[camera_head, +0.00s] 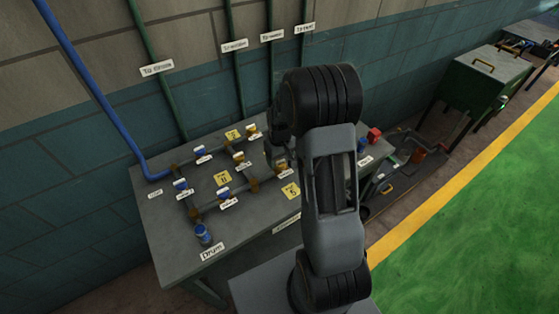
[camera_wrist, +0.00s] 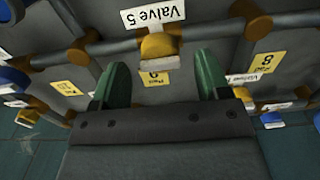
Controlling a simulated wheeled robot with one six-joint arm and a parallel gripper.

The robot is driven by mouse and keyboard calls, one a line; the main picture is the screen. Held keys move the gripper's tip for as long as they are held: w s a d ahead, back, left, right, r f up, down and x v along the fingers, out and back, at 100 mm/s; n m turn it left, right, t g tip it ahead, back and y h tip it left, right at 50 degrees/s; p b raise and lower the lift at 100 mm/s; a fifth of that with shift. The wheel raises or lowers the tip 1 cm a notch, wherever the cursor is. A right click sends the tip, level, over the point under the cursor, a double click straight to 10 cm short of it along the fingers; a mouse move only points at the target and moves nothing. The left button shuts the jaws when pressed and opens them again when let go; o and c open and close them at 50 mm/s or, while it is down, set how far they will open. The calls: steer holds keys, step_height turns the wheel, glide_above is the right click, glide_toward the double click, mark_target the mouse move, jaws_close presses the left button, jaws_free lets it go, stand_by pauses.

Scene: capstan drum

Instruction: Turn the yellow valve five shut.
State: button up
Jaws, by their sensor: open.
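Valve five is named by a white "Valve 5" label (camera_wrist: 158,14) at the top of the wrist view. Its yellow handle (camera_wrist: 158,46), with a pale edge, sits on the grey pipe just below that label. My gripper (camera_wrist: 162,74) is open, with a green finger on either side and nothing between them. The handle lies beyond the fingertips, roughly centred on the gap; I cannot tell the depth between them. In the head view a yellow valve (camera_head: 281,165) shows beside my arm, which hides much of my gripper there.
Other pipes with blue and yellow valves run over the grey table (camera_head: 160,238). A blue valve (camera_head: 203,234) stands by the "Drum" label. Brown pipe fittings (camera_wrist: 248,18) flank the gripper in the wrist view. A green cabinet (camera_head: 480,82) stands right; the green floor (camera_head: 480,230) is clear.

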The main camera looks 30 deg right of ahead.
steer(key=shift+f, duration=1)
steer(key=c, duration=0.9)
